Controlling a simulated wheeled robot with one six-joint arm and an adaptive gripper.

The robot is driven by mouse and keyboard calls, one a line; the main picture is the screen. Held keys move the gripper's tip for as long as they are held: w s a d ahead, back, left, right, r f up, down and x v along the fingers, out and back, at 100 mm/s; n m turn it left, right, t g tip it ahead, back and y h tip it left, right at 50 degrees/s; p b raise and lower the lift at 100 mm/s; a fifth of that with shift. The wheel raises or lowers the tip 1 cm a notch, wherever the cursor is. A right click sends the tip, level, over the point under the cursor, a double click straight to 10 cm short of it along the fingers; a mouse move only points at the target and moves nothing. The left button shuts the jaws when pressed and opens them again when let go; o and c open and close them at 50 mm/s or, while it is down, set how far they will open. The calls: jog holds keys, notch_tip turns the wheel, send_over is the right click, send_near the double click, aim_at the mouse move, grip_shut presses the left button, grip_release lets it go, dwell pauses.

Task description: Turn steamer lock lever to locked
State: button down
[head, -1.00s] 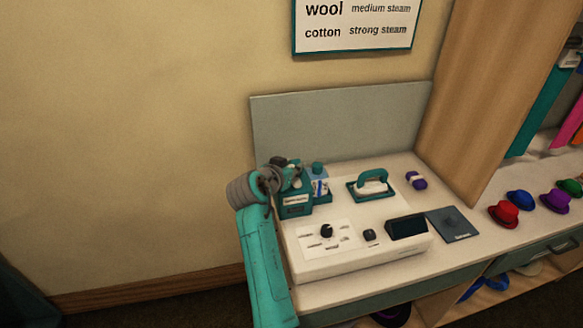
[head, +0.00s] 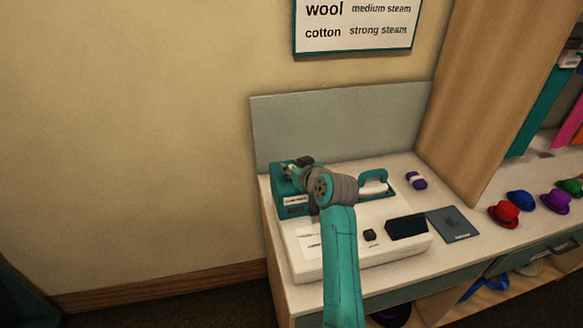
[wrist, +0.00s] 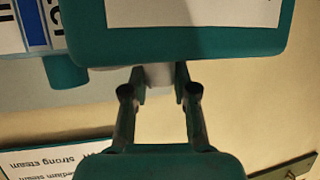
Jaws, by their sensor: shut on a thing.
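The white steamer unit (head: 385,262) stands on the counter, with a teal tank (head: 290,212) at its back left. My gripper (wrist: 160,78) is at the tank's edge, its two fingers close together on a small pale piece (wrist: 158,77), apparently the lock lever. The tank with its white label (wrist: 190,12) fills the top of the wrist view. In the head view my gripper (head: 291,172) is at the top of the tank, and the lever cannot be made out. My arm hides the steamer's dial.
A teal-handled iron (head: 373,180) stands behind the steamer's right part. A purple roll (head: 416,180), a dark mat (head: 454,226) and several hats, one red (head: 505,213), are to the right. A grey panel (head: 340,125) closes off the back.

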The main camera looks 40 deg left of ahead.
jog(key=n+g+y, duration=0.1)
jog(key=n+g, duration=0.2)
jog(key=g, duration=0.1)
jog(key=shift+w, duration=0.15)
jog(key=shift+n+g, duration=1.7)
jog(key=c, duration=0.9)
grip_release()
jog(key=shift+d, duration=0.1)
jog(key=v, duration=1.1)
jog(key=shift+d, duration=0.45)
